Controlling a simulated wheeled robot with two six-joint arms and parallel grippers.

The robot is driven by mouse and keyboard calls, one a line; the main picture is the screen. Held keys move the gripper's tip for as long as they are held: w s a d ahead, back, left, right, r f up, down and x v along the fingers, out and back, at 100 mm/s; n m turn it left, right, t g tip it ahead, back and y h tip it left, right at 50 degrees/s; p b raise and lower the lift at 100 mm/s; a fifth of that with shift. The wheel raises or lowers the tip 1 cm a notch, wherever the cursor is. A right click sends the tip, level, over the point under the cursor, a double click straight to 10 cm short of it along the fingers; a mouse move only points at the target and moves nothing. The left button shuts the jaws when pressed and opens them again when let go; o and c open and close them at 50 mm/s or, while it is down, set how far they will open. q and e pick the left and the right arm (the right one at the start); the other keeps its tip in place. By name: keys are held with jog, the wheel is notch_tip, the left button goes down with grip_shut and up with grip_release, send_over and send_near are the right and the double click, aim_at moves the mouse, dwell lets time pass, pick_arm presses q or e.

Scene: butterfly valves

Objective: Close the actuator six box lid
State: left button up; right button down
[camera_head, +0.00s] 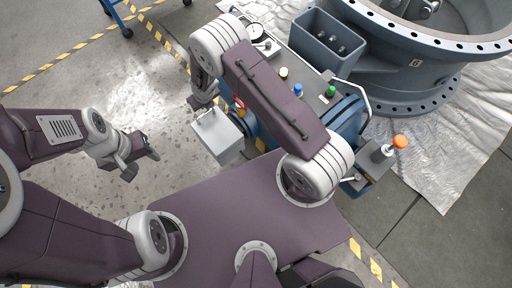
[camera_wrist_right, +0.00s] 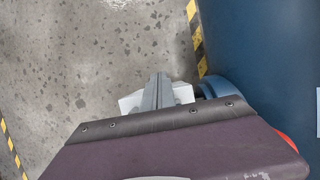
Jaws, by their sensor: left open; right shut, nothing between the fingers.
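A dark grey open-topped box (camera_head: 327,43) is fixed beside the large flanged valve at the top, with several dark round parts inside; I see no lid clearly on it. A mark like a 6 (camera_head: 415,63) is on the valve body. My right gripper (camera_head: 207,112) is shut and empty, pointing down just over a pale grey box (camera_head: 218,136) at the left side of the blue unit. In the right wrist view its closed fingers (camera_wrist_right: 160,80) overlap pale surfaces; contact cannot be told. My left gripper (camera_head: 140,162) is open and empty over the floor at the left.
The valve (camera_head: 400,80) stands on silver sheeting (camera_head: 445,150). Yellow-black tape (camera_head: 165,40) marks the floor. The floor around the left gripper is clear.

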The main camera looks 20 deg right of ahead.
pick_arm(q)
jog(key=shift+w+a+f+b, duration=0.1)
jog(key=shift+w+f+b, duration=0.1)
jog(key=shift+f+b, duration=0.25)
jog(key=shift+w+f+b, duration=0.2)
jog(key=shift+f, duration=0.35)
pick_arm(e)
jog(key=shift+x, duration=1.1)
pick_arm(q)
jog(key=shift+r, duration=0.1)
pick_arm(e)
jog(key=shift+r, duration=0.1)
